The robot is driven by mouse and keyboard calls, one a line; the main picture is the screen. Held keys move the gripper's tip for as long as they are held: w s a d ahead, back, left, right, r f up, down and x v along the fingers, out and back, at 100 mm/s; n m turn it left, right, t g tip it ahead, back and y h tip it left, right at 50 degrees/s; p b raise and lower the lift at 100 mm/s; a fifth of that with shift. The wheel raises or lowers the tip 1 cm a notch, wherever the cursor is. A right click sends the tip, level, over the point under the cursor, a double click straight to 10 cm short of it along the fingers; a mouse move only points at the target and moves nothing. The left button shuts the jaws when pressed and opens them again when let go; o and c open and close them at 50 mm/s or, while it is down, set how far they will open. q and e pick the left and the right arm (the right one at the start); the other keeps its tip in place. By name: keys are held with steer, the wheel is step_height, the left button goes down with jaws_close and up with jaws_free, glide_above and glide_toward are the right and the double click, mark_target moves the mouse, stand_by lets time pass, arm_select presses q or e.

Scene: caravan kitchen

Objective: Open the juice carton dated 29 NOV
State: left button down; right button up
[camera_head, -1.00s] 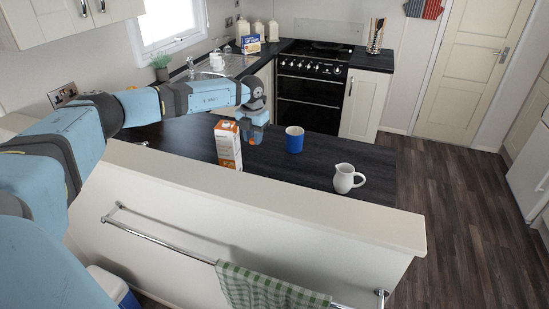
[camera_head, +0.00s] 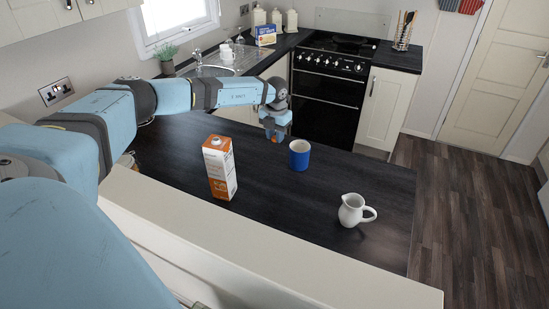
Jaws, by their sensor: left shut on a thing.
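A white and orange juice carton (camera_head: 220,171) stands upright on the dark worktop (camera_head: 290,205). A small round cap or spout shows on its top, but I cannot tell which. No date can be read on it. My left gripper (camera_head: 275,135) points down over the worktop, behind and to the right of the carton, apart from it. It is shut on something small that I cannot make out. A blue mug (camera_head: 299,157) stands just right of the gripper. My right gripper is not in view.
A white jug (camera_head: 352,211) stands at the right of the worktop. A pale ledge (camera_head: 270,272) runs along its near edge. Behind are the sink (camera_head: 212,69) and the black cooker (camera_head: 328,98). The worktop between carton and jug is clear.

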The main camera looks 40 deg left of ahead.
arm_select(q)
steer(key=p, duration=0.2)
glide_above(275, 174)
step_height(275, 174, down, 12)
steer(key=shift+w+r, duration=0.1)
steer(key=shift+r, duration=0.1)
steer(key=shift+f, duration=2.1)
steer(key=shift+f+b, duration=0.15)
steer(key=shift+b, duration=0.2)
steer(key=c, duration=0.9)
jaws_free()
